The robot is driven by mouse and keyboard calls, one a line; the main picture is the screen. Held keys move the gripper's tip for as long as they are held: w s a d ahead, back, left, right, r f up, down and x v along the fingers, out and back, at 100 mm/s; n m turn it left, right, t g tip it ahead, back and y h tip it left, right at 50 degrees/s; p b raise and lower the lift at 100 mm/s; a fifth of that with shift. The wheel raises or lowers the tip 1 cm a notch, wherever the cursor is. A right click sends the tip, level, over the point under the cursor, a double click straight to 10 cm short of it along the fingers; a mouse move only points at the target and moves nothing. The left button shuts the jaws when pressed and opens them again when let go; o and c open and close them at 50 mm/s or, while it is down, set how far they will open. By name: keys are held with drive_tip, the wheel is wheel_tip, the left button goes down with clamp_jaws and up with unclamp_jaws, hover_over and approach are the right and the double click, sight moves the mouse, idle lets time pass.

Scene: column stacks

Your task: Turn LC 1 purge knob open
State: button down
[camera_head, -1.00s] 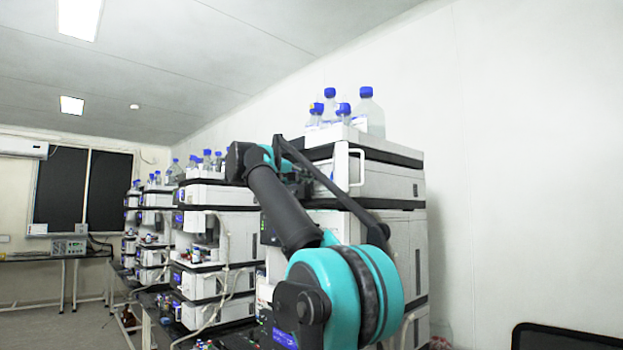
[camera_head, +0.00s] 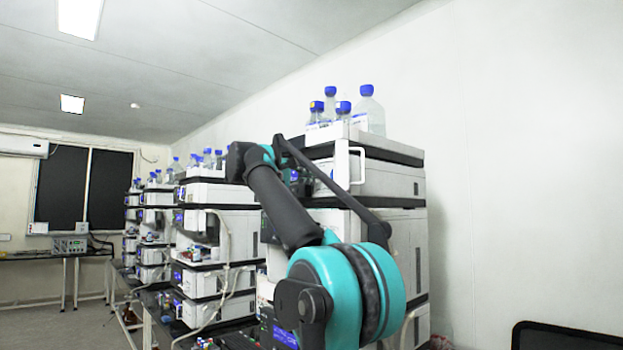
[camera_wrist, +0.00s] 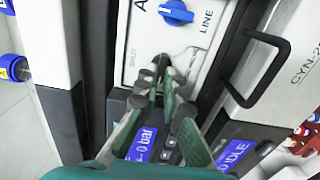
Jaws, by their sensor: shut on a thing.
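In the wrist view, my gripper (camera_wrist: 160,84) reaches toward the white front panel (camera_wrist: 150,38) of an instrument. Its green-and-grey fingers are close together, shut on a small dark grey knob at the panel's lower edge. The fingertips hide most of this knob, and how far it is turned cannot be told. A blue knob (camera_wrist: 176,12) marked "LINE" sits above the fingertips, apart from them. In the head view, my arm covers the gripper and the front of the nearest instrument stack (camera_head: 402,240).
A black bar handle (camera_wrist: 268,75) stands out right of the fingers. Blue labels (camera_wrist: 142,143) lie below and beside the fingers. Blue-capped bottles (camera_head: 366,108) stand on the nearest stack. More stacks (camera_head: 215,230) run away to the left.

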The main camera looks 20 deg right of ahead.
drive_tip(key=c, duration=1.7)
unclamp_jaws()
drive_tip(key=v, duration=1.2)
